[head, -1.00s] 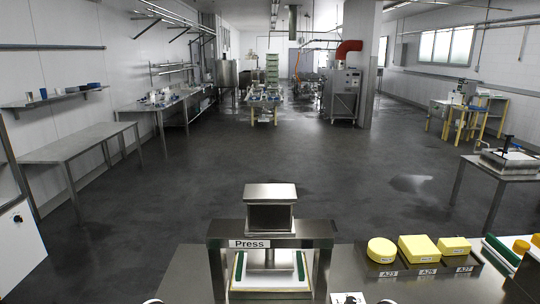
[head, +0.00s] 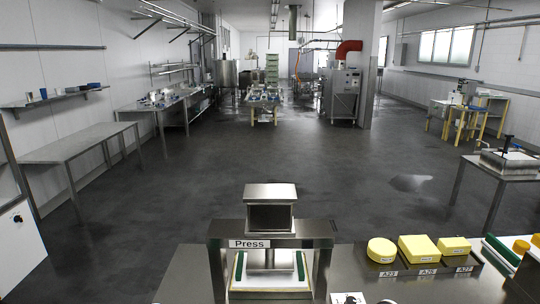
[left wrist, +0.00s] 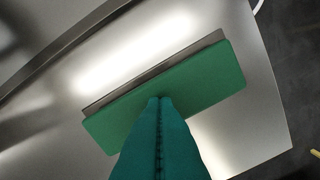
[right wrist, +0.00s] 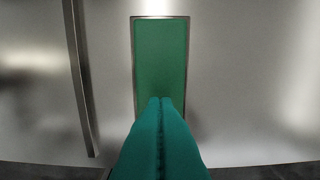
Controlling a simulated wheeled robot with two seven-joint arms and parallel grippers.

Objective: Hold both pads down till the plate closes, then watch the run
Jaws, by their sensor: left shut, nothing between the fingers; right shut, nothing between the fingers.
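The press (head: 270,243) stands at the bottom middle of the head view, labelled "Press", with a steel block on top and a ram inside its frame. Two green strips stand on either side of the ram; the gap under the plate is hard to judge. In the left wrist view my left gripper (left wrist: 160,99) is shut and empty, its tips over the lower edge of a tilted green pad (left wrist: 195,80). In the right wrist view my right gripper (right wrist: 160,99) is shut and empty, its tips over the lower part of an upright green pad (right wrist: 160,55). Contact cannot be told in either view.
Yellow cheeses (head: 418,249) sit on a dark labelled tray right of the press. A partly cut-off dial (head: 348,299) shows at the bottom edge. A side table (head: 505,171) stands at the right. The floor beyond the press is clear.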

